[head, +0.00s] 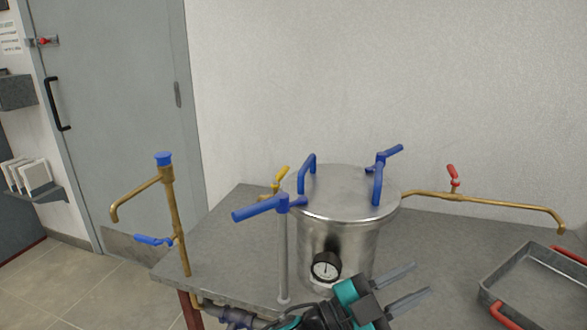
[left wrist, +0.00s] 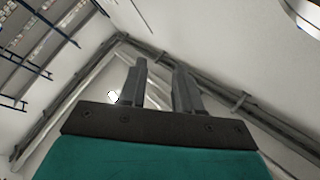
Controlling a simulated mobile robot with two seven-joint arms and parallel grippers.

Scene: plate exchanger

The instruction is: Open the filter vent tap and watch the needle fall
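A steel filter vessel (head: 345,232) stands on the bench, with a dial gauge (head: 326,267) low on its front. The gauge needle is too small to read surely. A yellow-handled tap (head: 281,175) is behind the vessel's left side, and a red-handled tap (head: 453,175) is on the brass pipe at right. No label shows which is the vent tap. My left gripper (head: 421,278) is open and empty, in front of the vessel and right of the gauge, apart from all taps. Its parted fingers also show in the left wrist view (left wrist: 160,82). My right gripper is out of view.
A blue-handled post clamp (head: 270,205) stands left of the vessel. Further left is a brass standpipe (head: 175,215) with a blue lever (head: 153,240). A grey tray (head: 540,285) with red handles is at right. Bare bench (head: 440,235) lies between vessel and tray.

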